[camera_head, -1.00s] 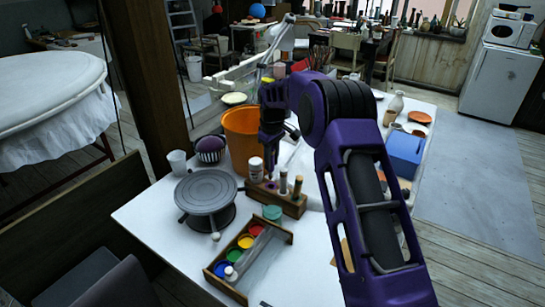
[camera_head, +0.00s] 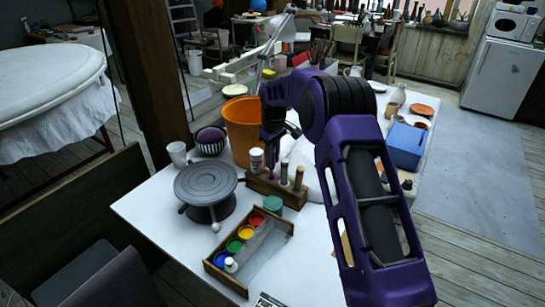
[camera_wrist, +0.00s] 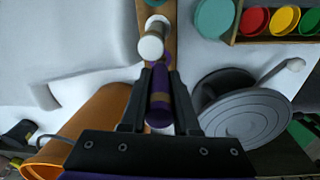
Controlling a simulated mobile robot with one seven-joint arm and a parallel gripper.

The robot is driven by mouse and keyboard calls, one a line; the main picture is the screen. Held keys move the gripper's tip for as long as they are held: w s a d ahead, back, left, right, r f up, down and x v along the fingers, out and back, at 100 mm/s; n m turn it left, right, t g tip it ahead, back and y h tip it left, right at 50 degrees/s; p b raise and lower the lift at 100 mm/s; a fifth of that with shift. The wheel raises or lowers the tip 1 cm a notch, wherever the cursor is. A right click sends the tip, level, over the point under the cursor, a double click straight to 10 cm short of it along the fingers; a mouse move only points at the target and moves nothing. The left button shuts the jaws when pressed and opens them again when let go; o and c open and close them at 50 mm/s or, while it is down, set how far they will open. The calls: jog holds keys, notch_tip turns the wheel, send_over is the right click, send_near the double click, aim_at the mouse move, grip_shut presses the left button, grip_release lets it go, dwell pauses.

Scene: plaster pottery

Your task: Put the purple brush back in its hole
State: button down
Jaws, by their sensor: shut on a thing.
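The purple brush (camera_wrist: 160,98) has a dark purple handle with a brownish band and lies between the fingers of my gripper (camera_wrist: 160,80) in the wrist view. My gripper is shut on it. In the head view my gripper (camera_head: 271,158) points down over the left part of the wooden holder (camera_head: 290,197). The holder also shows in the wrist view (camera_wrist: 168,12), beyond the fingers. Other upright tools, one with a pale round top (camera_wrist: 152,46), stand in it. The brush's lower end is at or just above the holder; I cannot tell whether it is inside a hole.
A grey turntable (camera_head: 206,187) stands left of the holder, and an orange bucket (camera_head: 242,130) behind it. A wooden paint tray (camera_head: 270,262) with several colour pots and a teal jar (camera_head: 272,204) are in front. A white bottle (camera_head: 256,160) stands close to my gripper. A blue box (camera_head: 405,145) is at right.

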aim_at(272, 169)
jog(key=shift+f+b, duration=0.8)
jog(key=shift+f, duration=1.05)
jog(key=shift+f, duration=0.25)
jog(key=c, duration=0.6)
grip_release()
jog(key=shift+r, duration=0.1)
